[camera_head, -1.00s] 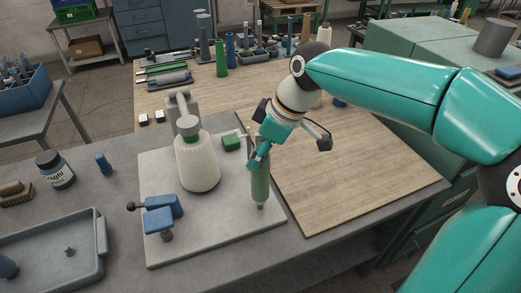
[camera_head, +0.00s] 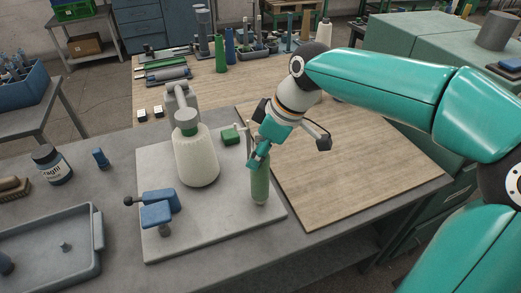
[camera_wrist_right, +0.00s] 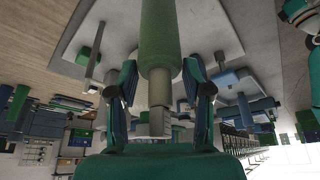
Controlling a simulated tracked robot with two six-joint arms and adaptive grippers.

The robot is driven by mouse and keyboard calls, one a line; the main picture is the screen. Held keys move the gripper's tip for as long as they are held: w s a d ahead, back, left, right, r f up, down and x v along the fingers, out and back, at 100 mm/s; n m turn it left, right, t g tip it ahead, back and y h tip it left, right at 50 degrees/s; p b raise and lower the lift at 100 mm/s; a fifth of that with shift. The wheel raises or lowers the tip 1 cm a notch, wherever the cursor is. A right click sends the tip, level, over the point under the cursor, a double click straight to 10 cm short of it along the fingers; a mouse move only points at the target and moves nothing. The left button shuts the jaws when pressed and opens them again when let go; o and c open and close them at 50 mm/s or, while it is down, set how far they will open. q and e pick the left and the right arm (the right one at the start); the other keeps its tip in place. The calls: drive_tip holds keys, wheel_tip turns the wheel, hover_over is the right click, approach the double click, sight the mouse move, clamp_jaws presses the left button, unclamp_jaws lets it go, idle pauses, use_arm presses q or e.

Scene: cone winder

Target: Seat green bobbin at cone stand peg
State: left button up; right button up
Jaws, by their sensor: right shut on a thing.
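The green bobbin (camera_head: 260,183) stands upright near the right side of the grey base plate (camera_head: 205,225). My right gripper (camera_head: 259,150) is shut on the upper part of the bobbin from above. In the right wrist view the green bobbin (camera_wrist_right: 159,35) runs between the two fingers of my right gripper (camera_wrist_right: 160,95), with its grey end nearest the palm. The bobbin's lower end meets the plate area. The cone stand peg is not visible under it, so I cannot tell how deep it sits. My left gripper is not in view.
A white yarn cone (camera_head: 197,158) stands left of the bobbin, with a blue clamp-like part (camera_head: 158,212) in front and a small green block (camera_head: 231,135) behind. A wooden board (camera_head: 340,170) lies clear to the right. A grey tray (camera_head: 55,235) is at front left.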

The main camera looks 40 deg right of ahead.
drive_tip(key=shift+f+b, duration=0.4)
drive_tip(key=shift+f, duration=0.05)
idle(0.3)
drive_tip(key=o, duration=1.1)
drive_tip(key=v, duration=1.2)
